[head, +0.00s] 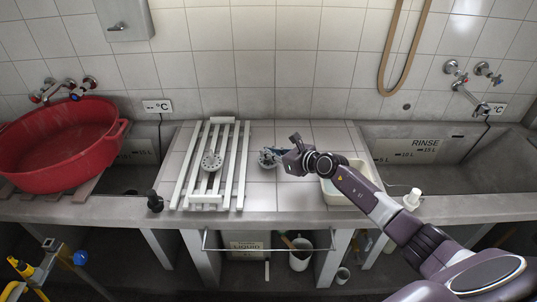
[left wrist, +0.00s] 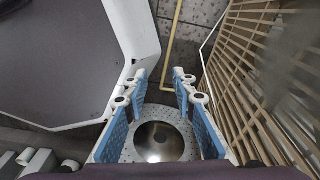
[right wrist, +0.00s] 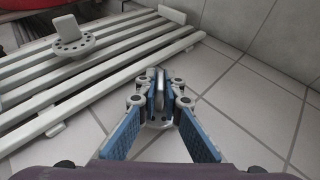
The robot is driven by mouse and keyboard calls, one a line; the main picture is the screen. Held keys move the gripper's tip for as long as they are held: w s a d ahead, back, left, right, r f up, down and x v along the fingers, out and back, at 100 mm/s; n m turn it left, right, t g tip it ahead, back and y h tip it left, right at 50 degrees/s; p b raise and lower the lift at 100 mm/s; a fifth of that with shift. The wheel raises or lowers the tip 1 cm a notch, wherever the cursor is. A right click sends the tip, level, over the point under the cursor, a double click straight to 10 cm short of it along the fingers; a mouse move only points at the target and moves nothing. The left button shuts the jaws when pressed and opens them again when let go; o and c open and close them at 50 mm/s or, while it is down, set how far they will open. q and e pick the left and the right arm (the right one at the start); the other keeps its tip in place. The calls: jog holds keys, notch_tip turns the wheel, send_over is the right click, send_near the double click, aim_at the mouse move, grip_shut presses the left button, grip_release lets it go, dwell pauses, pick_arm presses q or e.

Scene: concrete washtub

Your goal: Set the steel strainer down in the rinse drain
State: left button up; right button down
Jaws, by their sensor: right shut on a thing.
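My right gripper (right wrist: 158,98) is shut on a thin steel-grey upright piece, which I take to be the steel strainer (right wrist: 160,86); the pads hide most of it. In the head view this gripper (head: 270,158) is low over the tiled counter, just right of the white slatted rack. The rinse basin (head: 412,151), marked RINSE, is at the right, behind and beyond my right arm. Its drain is not visible. My left gripper (left wrist: 158,88) is open, its blue pads apart, with a shiny round metal surface beyond them; I cannot tell what that is.
A grey holed disc with a tab (head: 211,162) lies on the slatted rack (head: 240,186). A white tray (head: 330,192) and white bottle (head: 412,198) stand between the gripper and the rinse basin. A red tub (head: 70,165) sits at the left basin. A tap (head: 470,97) overhangs the right basin.

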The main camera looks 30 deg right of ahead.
jog(key=c, duration=2.5)
grip_release()
jog(key=shift+f, duration=0.2)
jog(key=shift+c, duration=0.2)
jog(key=o, duration=0.4)
jog(key=shift+o, duration=0.2)
jog(key=shift+r, duration=0.1)
